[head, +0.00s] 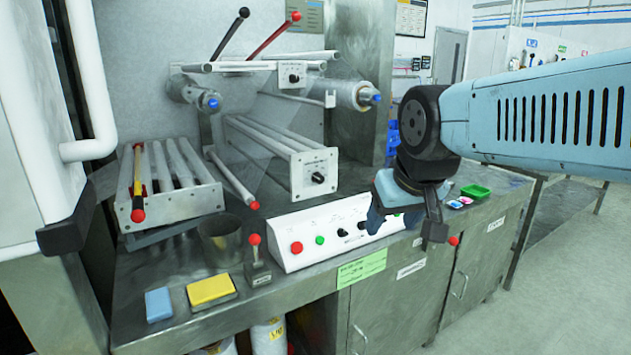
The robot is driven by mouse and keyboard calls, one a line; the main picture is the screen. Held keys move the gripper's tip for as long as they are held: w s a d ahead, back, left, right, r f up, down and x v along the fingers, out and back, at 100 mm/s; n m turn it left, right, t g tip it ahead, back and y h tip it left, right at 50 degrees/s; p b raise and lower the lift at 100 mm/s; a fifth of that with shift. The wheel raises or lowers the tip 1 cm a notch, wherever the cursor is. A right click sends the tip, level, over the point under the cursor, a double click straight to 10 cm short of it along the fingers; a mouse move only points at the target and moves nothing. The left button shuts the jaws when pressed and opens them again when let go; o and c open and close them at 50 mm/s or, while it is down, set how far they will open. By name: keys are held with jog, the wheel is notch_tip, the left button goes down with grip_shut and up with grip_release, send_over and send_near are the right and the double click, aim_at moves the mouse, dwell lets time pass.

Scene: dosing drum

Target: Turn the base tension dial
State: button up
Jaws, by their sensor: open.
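A black dial (318,178) sits on the end plate of the lower white roller unit. A second black dial (293,78) is on a white box on the upper bar. The labels are too small to read, so I cannot tell which is the base tension dial. My gripper (406,222) points down over the right end of the white control box, to the right of and nearer than the lower dial. It is open, apart from both dials, with no object visible between its fingers. It hides the right part of the control box.
The white control box (300,262) carries red and green buttons and small black knobs. A metal cup (220,240), a red-topped lever (256,262), and yellow (210,290) and blue (158,304) blocks stand front left. A green tray (475,191) lies at right. Rollers and clear film fill the back.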

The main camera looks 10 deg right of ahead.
jog(key=w+d+f+n+t+h, duration=0.1)
jog(key=w+f, duration=0.2)
jog(key=w, duration=0.5)
jog(key=w+d+f+n+t+h, duration=0.1)
jog(key=w+f, duration=0.2)
jog(key=w, duration=0.5)
jog(key=n+t+y, duration=0.2)
jog(key=t+y, duration=0.6)
jog(key=t, duration=0.1)
send_near(321, 179)
jog(key=x, duration=0.9)
jog(key=shift+w+a, duration=0.1)
jog(key=shift+w, duration=0.1)
jog(key=shift+m, duration=0.3)
jog(key=c, duration=1)
